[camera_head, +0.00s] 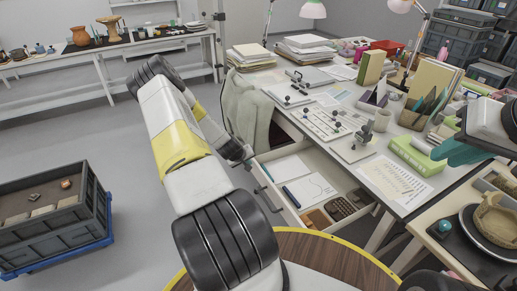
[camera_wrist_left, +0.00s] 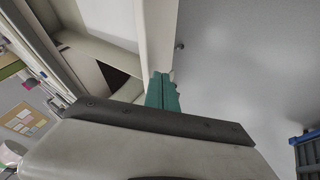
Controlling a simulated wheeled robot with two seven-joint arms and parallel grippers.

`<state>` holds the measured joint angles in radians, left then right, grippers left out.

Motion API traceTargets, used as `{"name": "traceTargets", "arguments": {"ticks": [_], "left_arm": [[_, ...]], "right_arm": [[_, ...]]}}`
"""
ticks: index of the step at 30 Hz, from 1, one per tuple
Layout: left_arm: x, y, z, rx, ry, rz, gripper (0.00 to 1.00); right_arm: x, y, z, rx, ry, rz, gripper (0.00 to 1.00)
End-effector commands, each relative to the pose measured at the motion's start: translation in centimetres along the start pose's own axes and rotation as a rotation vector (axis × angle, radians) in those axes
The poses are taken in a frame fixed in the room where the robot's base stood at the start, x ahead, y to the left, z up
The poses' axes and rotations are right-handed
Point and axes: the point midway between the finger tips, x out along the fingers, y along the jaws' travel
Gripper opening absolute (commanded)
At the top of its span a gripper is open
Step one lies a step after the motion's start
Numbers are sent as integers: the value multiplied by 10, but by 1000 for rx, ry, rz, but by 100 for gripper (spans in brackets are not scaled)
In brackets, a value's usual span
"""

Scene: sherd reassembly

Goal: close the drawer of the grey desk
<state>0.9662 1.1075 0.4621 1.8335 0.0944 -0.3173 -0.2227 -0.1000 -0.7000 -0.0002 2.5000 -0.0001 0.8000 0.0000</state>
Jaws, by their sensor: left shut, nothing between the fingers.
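The grey desk's drawer (camera_head: 322,171) stands pulled out in the head view, with papers, a pen and brown trays inside. Its front panel faces lower left and carries a handle (camera_head: 268,201). My left gripper (camera_head: 250,162) is at the far left end of the drawer front, partly hidden by my own arm. In the left wrist view its teal fingers (camera_wrist_left: 162,90) are shut and empty, close to the pale drawer front (camera_wrist_left: 156,38); I cannot tell whether they touch. My right gripper's teal fingers (camera_head: 462,153) show at the right edge above the desk; their opening is unclear.
The desk top (camera_head: 385,151) is crowded with papers, books and a green box (camera_head: 417,155). A grey chair (camera_head: 246,108) stands behind my left gripper. A grey crate (camera_head: 50,228) on a blue base is at the lower left. The floor between is clear.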

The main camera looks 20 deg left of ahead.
Motion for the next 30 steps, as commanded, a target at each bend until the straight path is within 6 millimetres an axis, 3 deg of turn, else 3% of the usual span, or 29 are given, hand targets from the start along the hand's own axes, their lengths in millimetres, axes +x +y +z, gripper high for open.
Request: {"name": "traceTargets", "arguments": {"ticks": [20, 26, 30], "left_arm": [[8, 16, 0, 2, -1, 1, 0], [22, 46, 1, 5, -1, 3, 0], [39, 77, 2, 8, -2, 5, 0]], "right_arm": [[0, 0, 0, 0, 0, 0, 19], [0, 0, 0, 0, 0, 0, 19], [0, 0, 0, 0, 0, 0, 19]]}}
